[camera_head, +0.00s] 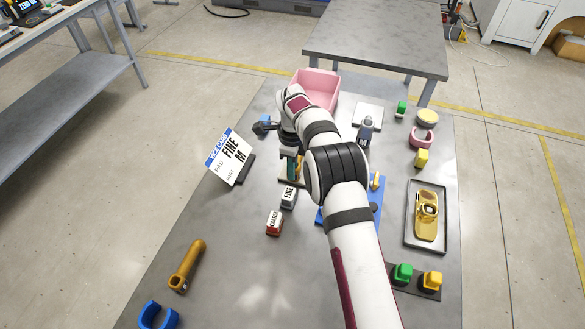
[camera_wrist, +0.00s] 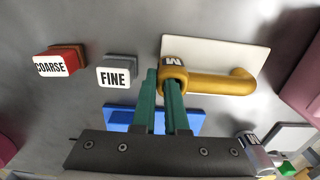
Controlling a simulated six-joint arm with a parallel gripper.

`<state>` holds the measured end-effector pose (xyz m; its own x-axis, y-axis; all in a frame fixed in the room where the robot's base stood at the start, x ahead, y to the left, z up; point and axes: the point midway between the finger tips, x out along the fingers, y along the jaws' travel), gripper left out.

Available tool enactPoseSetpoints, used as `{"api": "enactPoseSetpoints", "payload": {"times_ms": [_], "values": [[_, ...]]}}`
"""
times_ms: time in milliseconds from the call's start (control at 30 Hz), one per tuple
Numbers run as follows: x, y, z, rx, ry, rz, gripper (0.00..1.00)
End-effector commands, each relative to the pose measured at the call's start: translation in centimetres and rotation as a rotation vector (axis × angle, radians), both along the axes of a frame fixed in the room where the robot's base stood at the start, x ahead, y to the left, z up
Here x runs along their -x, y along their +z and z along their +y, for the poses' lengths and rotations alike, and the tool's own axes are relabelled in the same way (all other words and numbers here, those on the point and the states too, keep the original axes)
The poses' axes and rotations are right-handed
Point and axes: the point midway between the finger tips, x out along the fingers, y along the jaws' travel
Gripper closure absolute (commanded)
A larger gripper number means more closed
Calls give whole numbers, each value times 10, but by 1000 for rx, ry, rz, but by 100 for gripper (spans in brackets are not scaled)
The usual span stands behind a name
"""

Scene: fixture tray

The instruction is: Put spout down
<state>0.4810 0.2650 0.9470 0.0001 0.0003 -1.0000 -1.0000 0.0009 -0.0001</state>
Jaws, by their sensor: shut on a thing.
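The spout (camera_wrist: 225,84) is a golden bent tube with a collar marked M, in the wrist view. My gripper (camera_wrist: 162,80) has its teal fingers shut on the collar end of the spout. The spout is over a pale plate (camera_wrist: 215,52); I cannot tell whether it touches it. In the head view my gripper (camera_head: 293,167) is partly behind my own arm, just above the FINE block, and the spout there is mostly hidden.
Beside the plate are a grey FINE block (camera_wrist: 117,72) and a red COARSE block (camera_wrist: 60,62). A pink bin (camera_head: 317,88) stands behind. A blue plate (camera_wrist: 125,118) lies near. The table's left front has a golden tube (camera_head: 187,265).

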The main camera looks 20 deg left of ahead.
Motion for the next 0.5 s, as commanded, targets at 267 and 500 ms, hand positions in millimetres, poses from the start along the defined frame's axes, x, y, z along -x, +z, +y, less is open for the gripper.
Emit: {"api": "enactPoseSetpoints", "payload": {"times_ms": [267, 500], "values": [[0, -2, 0, 0, 0, 0, 62], [0, -2, 0, 0, 0, 0, 59]]}}
